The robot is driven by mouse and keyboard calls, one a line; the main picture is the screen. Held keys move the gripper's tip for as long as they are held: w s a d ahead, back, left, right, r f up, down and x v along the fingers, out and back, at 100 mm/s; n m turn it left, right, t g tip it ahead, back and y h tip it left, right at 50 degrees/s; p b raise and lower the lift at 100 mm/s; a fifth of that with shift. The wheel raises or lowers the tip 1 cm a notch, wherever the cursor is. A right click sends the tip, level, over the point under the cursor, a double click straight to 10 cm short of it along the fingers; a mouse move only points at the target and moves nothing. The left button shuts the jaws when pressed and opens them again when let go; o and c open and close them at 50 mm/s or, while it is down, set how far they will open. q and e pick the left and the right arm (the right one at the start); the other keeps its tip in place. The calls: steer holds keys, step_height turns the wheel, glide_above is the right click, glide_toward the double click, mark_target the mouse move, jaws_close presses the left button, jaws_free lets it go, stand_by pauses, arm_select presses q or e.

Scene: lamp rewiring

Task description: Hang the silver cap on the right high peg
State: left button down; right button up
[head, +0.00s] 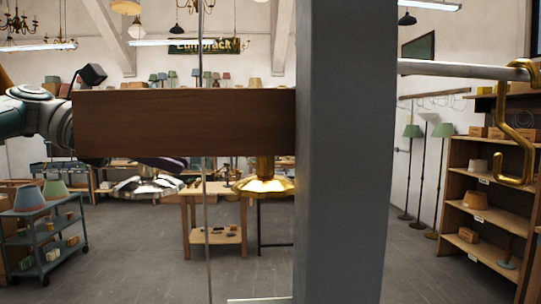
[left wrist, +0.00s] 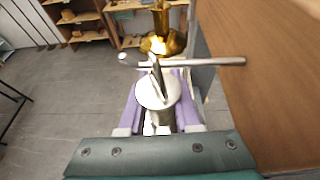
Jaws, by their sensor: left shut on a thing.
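The silver cap (head: 148,188) shows below the lower edge of the brown board in the head view. My left gripper (left wrist: 160,88) is shut on it; in the left wrist view a pale silver disc (left wrist: 158,98) lies between the purple fingers. A thin upright silver piece rises from it at a metal peg (left wrist: 205,62) that sticks out by the board. I cannot tell whether it is on the peg or only beside it. In the head view the board hides most of the gripper. My right gripper is not in view.
The brown board (head: 185,122) meets a thick grey post (head: 345,150). A gold cap (head: 263,184) shows below the board, left of the post. A rod (head: 440,68) at right carries a gold hook (head: 513,165). A cart (head: 45,225) and shelves (head: 482,208) stand behind.

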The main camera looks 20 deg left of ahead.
arm_select(q)
steer(key=c, duration=0.5)
jaws_free()
steer(key=shift+a, duration=0.1)
steer(key=b+v, duration=0.4)
steer(key=v, duration=0.2)
steer(key=shift+s+a+r, duration=0.25)
steer(key=shift+s+a, duration=0.1)
steer(key=shift+a, duration=0.15)
stand_by(1.1)
